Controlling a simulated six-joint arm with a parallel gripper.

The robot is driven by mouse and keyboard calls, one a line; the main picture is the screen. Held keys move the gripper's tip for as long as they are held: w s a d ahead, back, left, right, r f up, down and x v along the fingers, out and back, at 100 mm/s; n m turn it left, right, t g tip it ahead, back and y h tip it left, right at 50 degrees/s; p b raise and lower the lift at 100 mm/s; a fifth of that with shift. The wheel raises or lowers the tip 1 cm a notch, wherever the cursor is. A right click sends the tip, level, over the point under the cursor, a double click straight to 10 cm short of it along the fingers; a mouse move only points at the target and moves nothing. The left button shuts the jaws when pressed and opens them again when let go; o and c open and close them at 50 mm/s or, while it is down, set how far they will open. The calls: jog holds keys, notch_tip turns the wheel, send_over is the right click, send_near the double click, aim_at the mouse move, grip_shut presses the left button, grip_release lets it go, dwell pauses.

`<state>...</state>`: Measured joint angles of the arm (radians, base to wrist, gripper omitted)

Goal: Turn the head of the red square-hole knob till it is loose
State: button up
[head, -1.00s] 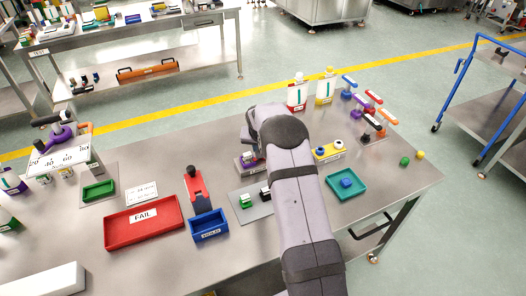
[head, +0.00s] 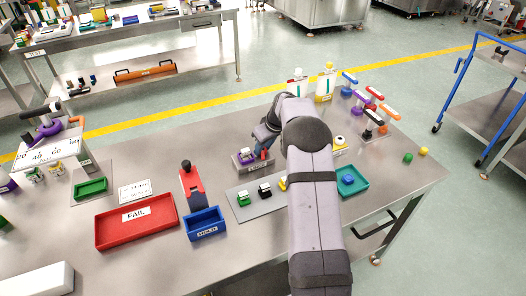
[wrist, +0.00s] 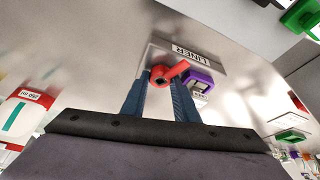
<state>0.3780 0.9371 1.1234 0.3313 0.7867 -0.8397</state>
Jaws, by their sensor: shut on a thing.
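The red square-hole knob (wrist: 161,77) is in the middle of the wrist view, with a dark square hole in its round head and a red arm pointing to the upper right. It stands on a grey base labelled LINER (wrist: 160,48), beside a purple part (wrist: 198,77). My gripper (wrist: 158,83) has its two blue fingers on either side of the red head and is shut on it. In the head view the red knob (head: 264,155) shows small under my gripper, right of the purple part (head: 246,153). The finger contact is partly hidden there.
A grey plate with green, black and yellow blocks (head: 231,196) lies in front. A teal tray (head: 362,191) stands right of my arm, and the blue HOLD bin (head: 207,226) and red FAIL tray (head: 104,238) stand left. Bottles (head: 326,85) stand behind.

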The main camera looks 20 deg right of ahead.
jog(key=shift+f+n, duration=0.1)
jog(key=shift+n, duration=0.4)
jog(key=shift+s+b, duration=0.1)
jog(key=shift+b, duration=0.2)
jog(key=o, duration=1)
jog(key=shift+o, duration=0.2)
jog(key=shift+a+r+p, duration=0.1)
jog(key=shift+r+p, duration=0.1)
jog(key=shift+p, duration=0.15)
